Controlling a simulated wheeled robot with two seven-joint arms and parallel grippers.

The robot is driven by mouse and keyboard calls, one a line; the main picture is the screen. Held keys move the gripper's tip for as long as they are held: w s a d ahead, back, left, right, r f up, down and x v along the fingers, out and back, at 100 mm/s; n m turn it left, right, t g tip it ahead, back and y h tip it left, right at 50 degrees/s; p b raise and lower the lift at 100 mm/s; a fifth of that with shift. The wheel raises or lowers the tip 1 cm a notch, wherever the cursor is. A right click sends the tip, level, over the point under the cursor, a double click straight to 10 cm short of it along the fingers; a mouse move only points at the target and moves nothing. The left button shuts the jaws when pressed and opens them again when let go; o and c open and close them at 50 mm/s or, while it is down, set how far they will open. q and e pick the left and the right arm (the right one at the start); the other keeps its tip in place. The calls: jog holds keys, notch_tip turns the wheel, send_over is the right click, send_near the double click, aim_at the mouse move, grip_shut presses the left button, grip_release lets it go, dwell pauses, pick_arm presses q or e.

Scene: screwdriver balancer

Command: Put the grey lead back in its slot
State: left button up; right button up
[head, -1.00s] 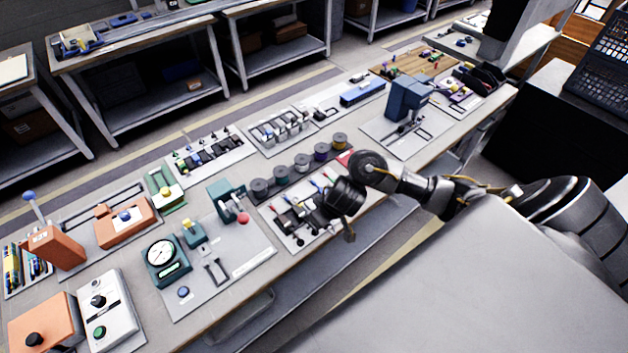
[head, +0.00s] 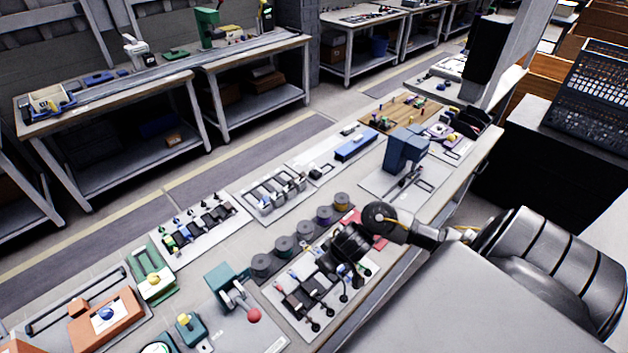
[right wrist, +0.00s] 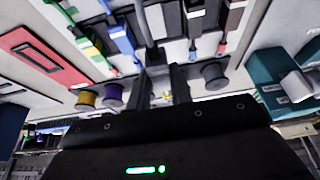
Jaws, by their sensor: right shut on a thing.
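The lead rack (head: 278,296) is a white panel on the bench with several leads lying side by side in its slots. My right gripper (head: 352,277) is over the rack's right part in the head view. In the right wrist view, its two fingers (right wrist: 162,85) are shut on the grey lead (right wrist: 144,28), which runs up between a blue lead (right wrist: 121,32) and a black lead (right wrist: 196,18). A green lead (right wrist: 88,38) lies beyond the blue one. I cannot tell whether the grey lead is seated in its slot. My left gripper is not in view.
A row of spools (head: 284,245) stands along the rack's back edge. A red tray (right wrist: 38,62) lies beside the rack. A teal press with a red knob (head: 254,315) stands to the left, and a blue machine (head: 405,150) to the right.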

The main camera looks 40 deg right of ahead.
jog(key=shift+w, duration=0.1)
jog(key=shift+s+a+f+b, duration=0.1)
jog(key=shift+f+b, duration=0.45)
jog(key=shift+f, duration=0.05)
jog(key=shift+s+a+f+b, duration=0.1)
jog(key=shift+f+b, duration=0.4)
jog(key=shift+f, duration=0.05)
jog(key=b+x, duration=0.3)
jog(key=shift+s+d+f, duration=0.1)
jog(key=shift+s, duration=0.2)
jog(key=shift+s+f+b, duration=0.15)
jog(key=shift+f+b, duration=0.3)
jog(key=shift+f, duration=0.55)
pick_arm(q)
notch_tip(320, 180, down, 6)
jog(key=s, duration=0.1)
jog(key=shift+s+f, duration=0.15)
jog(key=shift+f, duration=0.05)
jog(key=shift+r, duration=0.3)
pick_arm(e)
jog(key=shift+s, duration=0.15)
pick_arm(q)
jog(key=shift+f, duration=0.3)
pick_arm(e)
jog(key=shift+f, duration=0.65)
